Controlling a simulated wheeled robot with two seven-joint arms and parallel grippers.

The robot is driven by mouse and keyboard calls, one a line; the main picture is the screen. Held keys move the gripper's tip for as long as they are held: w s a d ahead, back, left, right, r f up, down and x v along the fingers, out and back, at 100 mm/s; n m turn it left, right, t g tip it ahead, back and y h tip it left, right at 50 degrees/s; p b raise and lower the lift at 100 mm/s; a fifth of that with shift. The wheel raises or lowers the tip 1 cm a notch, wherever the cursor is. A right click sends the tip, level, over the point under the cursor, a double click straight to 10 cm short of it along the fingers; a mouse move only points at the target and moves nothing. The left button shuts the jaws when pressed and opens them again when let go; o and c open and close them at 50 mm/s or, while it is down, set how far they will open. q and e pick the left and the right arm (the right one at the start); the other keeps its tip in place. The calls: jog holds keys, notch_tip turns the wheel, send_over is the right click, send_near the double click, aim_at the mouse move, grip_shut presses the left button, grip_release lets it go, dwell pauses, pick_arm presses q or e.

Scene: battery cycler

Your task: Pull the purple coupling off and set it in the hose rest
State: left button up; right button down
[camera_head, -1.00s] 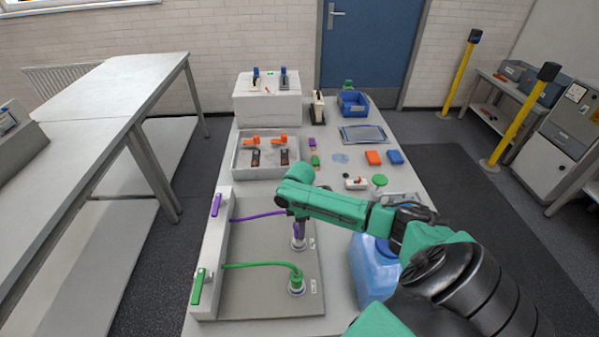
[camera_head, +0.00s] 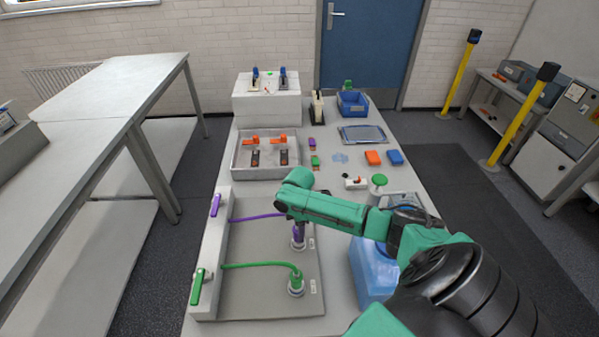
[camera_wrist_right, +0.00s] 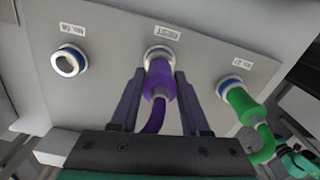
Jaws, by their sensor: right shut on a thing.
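The purple coupling (camera_wrist_right: 160,82) is between the fingers of my right gripper (camera_wrist_right: 158,92), which is shut on it. Its end is at the middle port, the hose rest (camera_wrist_right: 161,54), which has a pale ring; I cannot tell how deep it sits. In the head view the purple coupling (camera_head: 299,231) is upright below my right gripper (camera_head: 297,215), with the purple hose (camera_head: 257,217) running left. The green coupling (camera_wrist_right: 240,101) is on the blue-ringed port to the right. The blue-ringed port to the left (camera_wrist_right: 68,62) is empty. My left gripper is not in view.
A green hose (camera_head: 255,265) runs across the grey plate (camera_head: 262,300). A blue container (camera_head: 370,265) stands right of the plate, beneath my right arm. A tray (camera_head: 238,160) with orange-handled parts and a blue bin (camera_head: 352,103) are farther back.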

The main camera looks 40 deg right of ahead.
jog(key=shift+f+b, duration=0.35)
jog(key=shift+f, duration=0.25)
dwell(0.4)
jog(key=shift+c, duration=1.5)
grip_release()
jog(key=shift+o, duration=0.3)
jog(key=shift+o, duration=1.2)
notch_tip(320, 180, up, 15)
jog(key=b, duration=0.1)
jog(key=shift+f, duration=0.2)
